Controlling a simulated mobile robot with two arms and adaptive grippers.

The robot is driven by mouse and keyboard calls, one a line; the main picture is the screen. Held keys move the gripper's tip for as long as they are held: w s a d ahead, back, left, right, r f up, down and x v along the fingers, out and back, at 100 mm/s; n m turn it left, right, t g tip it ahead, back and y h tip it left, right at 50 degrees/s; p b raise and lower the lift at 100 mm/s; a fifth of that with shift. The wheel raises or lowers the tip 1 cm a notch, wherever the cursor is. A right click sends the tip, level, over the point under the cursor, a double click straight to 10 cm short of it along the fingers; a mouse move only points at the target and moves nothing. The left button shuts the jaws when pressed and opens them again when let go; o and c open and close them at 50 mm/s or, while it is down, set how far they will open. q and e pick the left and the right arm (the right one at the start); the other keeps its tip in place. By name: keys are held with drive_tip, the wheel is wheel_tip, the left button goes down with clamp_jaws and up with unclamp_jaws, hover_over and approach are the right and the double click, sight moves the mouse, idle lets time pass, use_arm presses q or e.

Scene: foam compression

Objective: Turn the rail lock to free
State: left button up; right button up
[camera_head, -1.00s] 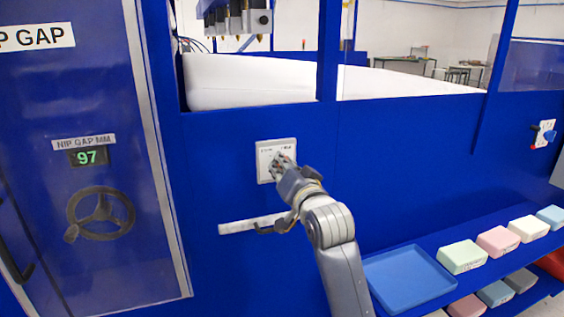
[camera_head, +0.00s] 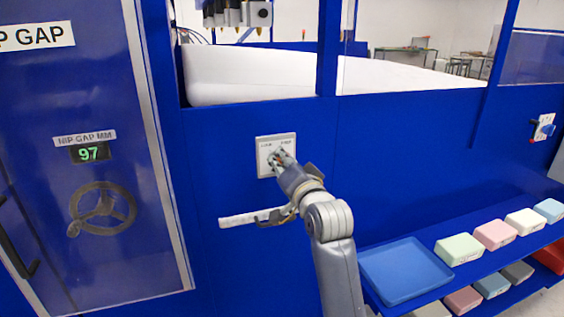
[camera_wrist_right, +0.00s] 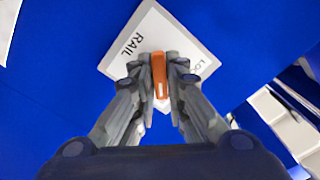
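The rail lock is a white square plate (camera_head: 263,165) on the blue machine front, with small lettering along its top edge. In the right wrist view the plate (camera_wrist_right: 128,55) is turned on a slant, and "RAIL" and part of another word show. An orange lever (camera_wrist_right: 160,76) stands out from it. My right gripper (camera_head: 281,158) is at the plate. In the right wrist view its fingers (camera_wrist_right: 160,85) lie close on both sides of the lever and appear shut on it. The lever lies at a slant to the plate's edges. My left gripper is not in view.
A white bar handle (camera_head: 240,218) is below the plate, partly behind my right wrist. A handwheel (camera_head: 103,208) and a display reading 97 (camera_head: 90,153) are on the left door. A blue tray (camera_head: 405,274) and foam blocks (camera_head: 459,249) occupy the shelf at right.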

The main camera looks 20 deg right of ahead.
drive_tip(key=shift+o, duration=1.1)
drive_tip(key=shift+s, duration=0.1)
drive_tip(key=s, duration=1.2)
drive_tip(key=shift+d, duration=0.25)
drive_tip(key=shift+w, duration=0.1)
